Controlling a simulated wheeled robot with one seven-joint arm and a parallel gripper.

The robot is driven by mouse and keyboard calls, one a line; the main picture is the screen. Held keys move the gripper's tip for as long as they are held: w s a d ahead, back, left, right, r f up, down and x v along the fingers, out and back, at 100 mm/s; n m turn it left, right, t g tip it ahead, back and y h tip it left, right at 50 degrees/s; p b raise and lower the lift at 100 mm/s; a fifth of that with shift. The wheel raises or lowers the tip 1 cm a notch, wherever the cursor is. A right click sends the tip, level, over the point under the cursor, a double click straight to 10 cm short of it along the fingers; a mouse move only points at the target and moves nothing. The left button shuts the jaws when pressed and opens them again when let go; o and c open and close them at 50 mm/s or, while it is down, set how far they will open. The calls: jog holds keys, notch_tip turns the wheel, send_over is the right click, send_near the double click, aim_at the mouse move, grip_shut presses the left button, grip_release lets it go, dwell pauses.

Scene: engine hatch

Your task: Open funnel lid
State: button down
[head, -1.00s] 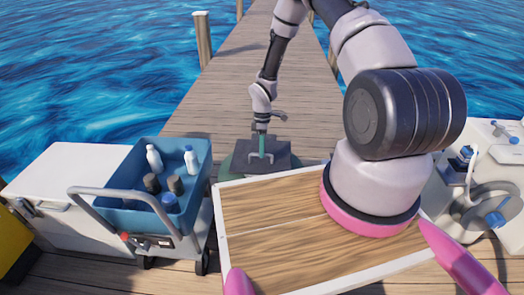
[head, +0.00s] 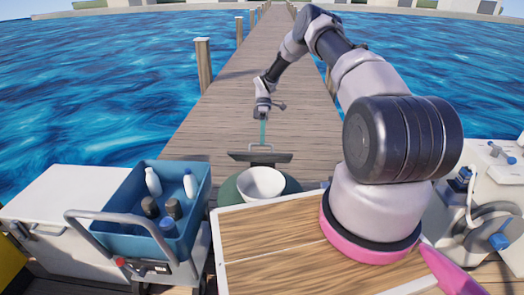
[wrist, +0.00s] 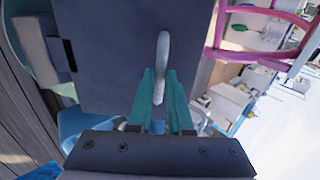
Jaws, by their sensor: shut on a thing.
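The funnel lid (head: 276,157) is a dark grey square plate with a light grey loop handle. In the head view it is raised, tilted and nearly edge-on behind the open mouth of the white funnel (head: 260,184). The funnel sits in a round green body (head: 229,191). My gripper (head: 262,144) has teal fingers shut on the lid handle. In the wrist view the lid (wrist: 105,75) fills the upper middle, with the fingers (wrist: 160,85) at its handle (wrist: 162,55). A hinge-like bracket (wrist: 60,45) shows at the lid's left edge.
A blue bin (head: 150,236) with several bottles on a cart stands at the left, beside a white cooler (head: 60,195). White equipment (head: 490,200) stands at the right. The wooden dock (head: 235,95) beyond the lid is clear, with water on both sides.

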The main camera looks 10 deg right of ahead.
jog(key=w+d, duration=0.3)
jog(key=w, duration=0.6)
jog(key=shift+d+r, duration=0.2)
jog(key=shift+r, duration=0.1)
jog(key=shift+w, duration=0.15)
jog(key=c, duration=0.8)
grip_release()
jog(key=shift+c, duration=0.2)
jog(key=shift+r, duration=0.1)
jog(key=shift+w, duration=0.1)
notch_tip(320, 180, up, 10)
